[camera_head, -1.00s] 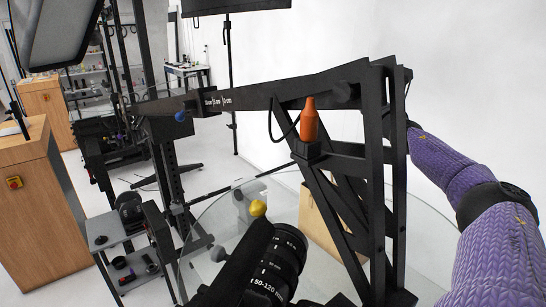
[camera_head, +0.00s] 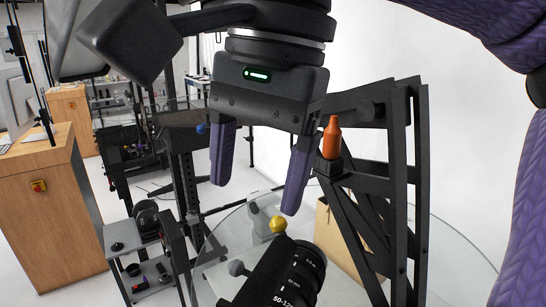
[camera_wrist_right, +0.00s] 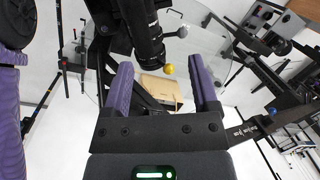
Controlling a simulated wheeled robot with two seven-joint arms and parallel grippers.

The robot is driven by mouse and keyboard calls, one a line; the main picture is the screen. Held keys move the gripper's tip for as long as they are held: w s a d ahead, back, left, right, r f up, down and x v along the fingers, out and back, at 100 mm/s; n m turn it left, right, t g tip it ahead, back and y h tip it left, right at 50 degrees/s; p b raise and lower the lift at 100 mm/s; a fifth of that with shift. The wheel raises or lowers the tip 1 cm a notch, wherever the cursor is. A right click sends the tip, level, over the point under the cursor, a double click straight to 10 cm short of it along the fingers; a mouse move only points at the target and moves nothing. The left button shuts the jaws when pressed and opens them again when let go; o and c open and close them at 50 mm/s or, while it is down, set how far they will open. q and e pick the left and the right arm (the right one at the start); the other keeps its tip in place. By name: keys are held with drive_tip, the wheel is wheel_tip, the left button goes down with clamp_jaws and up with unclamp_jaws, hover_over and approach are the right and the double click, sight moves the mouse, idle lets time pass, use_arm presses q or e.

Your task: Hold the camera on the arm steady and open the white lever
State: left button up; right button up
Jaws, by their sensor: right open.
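The black camera with its zoom lens (camera_head: 297,275) sits at the bottom of the head view, mounted low beside the black arm frame (camera_head: 400,190). The lens also shows in the right wrist view (camera_wrist_right: 150,48). A yellow knob (camera_head: 278,224) and a grey knob (camera_head: 237,268) are beside the camera. I cannot make out a white lever. My right gripper (camera_head: 254,197) is open and empty, its purple fingers pointing down above the camera and yellow knob. In the wrist view, the lens and yellow knob (camera_wrist_right: 168,69) appear between its fingers. My left gripper is not in view.
An orange bottle-shaped piece (camera_head: 331,138) stands on the arm frame close to my right finger. A grey cart (camera_head: 145,270) and wooden cabinet (camera_head: 45,215) stand at the left.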

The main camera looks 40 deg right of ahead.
sight(276, 251)
drive_tip(key=shift+s+d+f+g+h, duration=0.25)
drive_tip(key=shift+s+f+g+h, duration=0.05)
drive_tip(key=shift+f+h, duration=0.2)
drive_tip(key=shift+s+d+f+g+h, duration=0.3)
drive_tip(key=shift+f+h, duration=0.1)
drive_tip(key=shift+f, duration=0.1)
wheel_tip(276, 251, down, 9)
drive_tip(key=shift+r, duration=0.1)
drive_tip(key=shift+c, duration=0.2)
clamp_jaws()
idle(0.5)
